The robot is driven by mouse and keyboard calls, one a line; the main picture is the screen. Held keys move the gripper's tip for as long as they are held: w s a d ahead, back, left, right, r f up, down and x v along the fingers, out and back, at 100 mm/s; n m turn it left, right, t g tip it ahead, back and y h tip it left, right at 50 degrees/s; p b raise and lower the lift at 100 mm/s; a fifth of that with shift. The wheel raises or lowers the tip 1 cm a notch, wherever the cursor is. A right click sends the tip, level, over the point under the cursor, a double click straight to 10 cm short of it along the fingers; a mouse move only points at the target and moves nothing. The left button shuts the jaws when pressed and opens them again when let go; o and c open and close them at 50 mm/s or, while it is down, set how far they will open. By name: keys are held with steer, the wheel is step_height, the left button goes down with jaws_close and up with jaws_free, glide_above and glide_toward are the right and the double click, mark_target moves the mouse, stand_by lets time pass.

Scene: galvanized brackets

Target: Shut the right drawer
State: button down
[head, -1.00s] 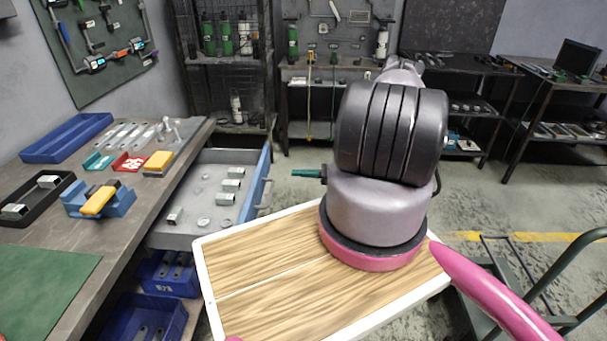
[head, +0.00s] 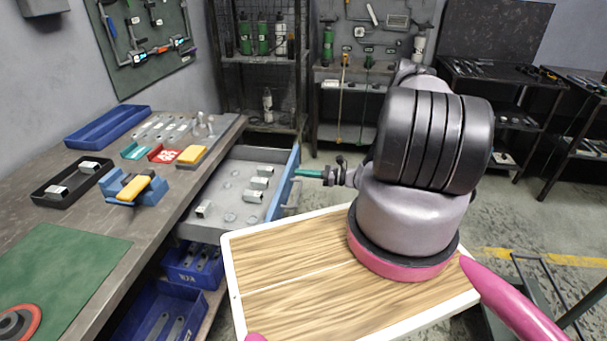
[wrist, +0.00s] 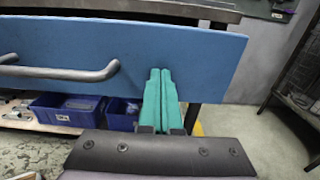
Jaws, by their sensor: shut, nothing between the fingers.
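The right drawer (head: 228,208) is pulled out from under the workbench and holds several metal brackets. Its blue front (head: 285,183) carries a grey bar handle (head: 291,196). My gripper (head: 298,172) has green fingers, shut and empty, with the tips at the upper part of the drawer front, beyond the handle. In the wrist view the shut fingers (wrist: 160,75) point at the blue front (wrist: 205,58), to the right of the handle (wrist: 75,73). The tips look close to the front or touching it; I cannot tell which.
The workbench (head: 100,225) bears trays, clamps and a green mat (head: 55,265). Blue bins (head: 195,264) sit below the drawer. My wooden-topped base stands close to the drawer's near side. A dark rack (head: 265,130) stands behind. Open floor lies at the right.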

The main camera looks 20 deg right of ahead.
glide_toward(237, 166)
steer(key=a+r, duration=0.1)
steer(key=a, duration=0.2)
steer(key=a+r, duration=0.1)
steer(key=a, duration=0.2)
steer(key=a+r, duration=0.1)
steer(key=a, duration=0.2)
steer(key=shift+s+r, duration=0.1)
steer(key=shift+r, duration=0.2)
steer(key=shift+a+r, duration=0.1)
steer(key=shift+a, duration=0.15)
steer(key=shift+r, duration=0.1)
